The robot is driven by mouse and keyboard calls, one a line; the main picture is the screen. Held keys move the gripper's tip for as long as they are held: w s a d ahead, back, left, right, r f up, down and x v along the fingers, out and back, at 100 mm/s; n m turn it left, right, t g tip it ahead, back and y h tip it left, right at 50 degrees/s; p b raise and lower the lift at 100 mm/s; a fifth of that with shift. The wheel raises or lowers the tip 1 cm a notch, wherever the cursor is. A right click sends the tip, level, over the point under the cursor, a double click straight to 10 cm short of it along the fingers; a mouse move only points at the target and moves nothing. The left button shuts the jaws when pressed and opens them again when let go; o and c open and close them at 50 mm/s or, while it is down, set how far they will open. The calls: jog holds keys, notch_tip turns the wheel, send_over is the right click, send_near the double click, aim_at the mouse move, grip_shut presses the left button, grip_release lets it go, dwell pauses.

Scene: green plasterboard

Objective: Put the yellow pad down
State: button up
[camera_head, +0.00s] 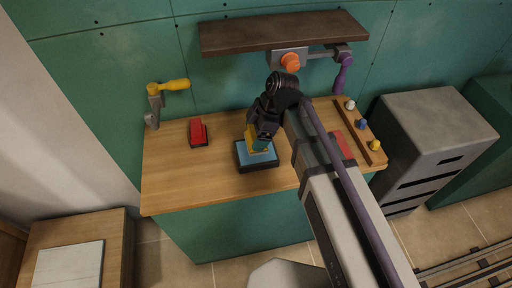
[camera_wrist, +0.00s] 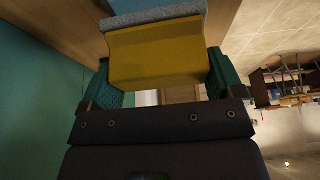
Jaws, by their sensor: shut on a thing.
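My gripper (camera_head: 262,138) points down over the wooden worktop, and its teal fingers also show in the wrist view. It is shut on the yellow pad (camera_wrist: 160,52), a yellow block with a grey layer along its far side. In the head view a small yellow part of the pad (camera_head: 250,133) shows beside the fingers; the rest is hidden. Just below it lies a blue square pad with a black rim (camera_head: 256,163). I cannot tell whether the yellow pad touches the blue one.
A red block on a black base (camera_head: 198,132) stands left on the worktop (camera_head: 170,180). A red flat piece (camera_head: 343,145) and a brown rail with several coloured knobs (camera_head: 360,135) lie right. A yellow crank (camera_head: 172,86), shelf (camera_head: 285,32) and purple handle (camera_head: 343,72) are behind.

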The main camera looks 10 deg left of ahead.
notch_tip(320, 180, down, 4)
jog(key=b, duration=0.3)
jog(key=shift+b, duration=0.3)
jog(key=shift+r, duration=0.25)
jog(key=shift+f, duration=0.15)
jog(key=o, duration=0.6)
jog(key=p+v, duration=1.1)
jog(key=v, duration=0.1)
jog(key=shift+p, duration=0.3)
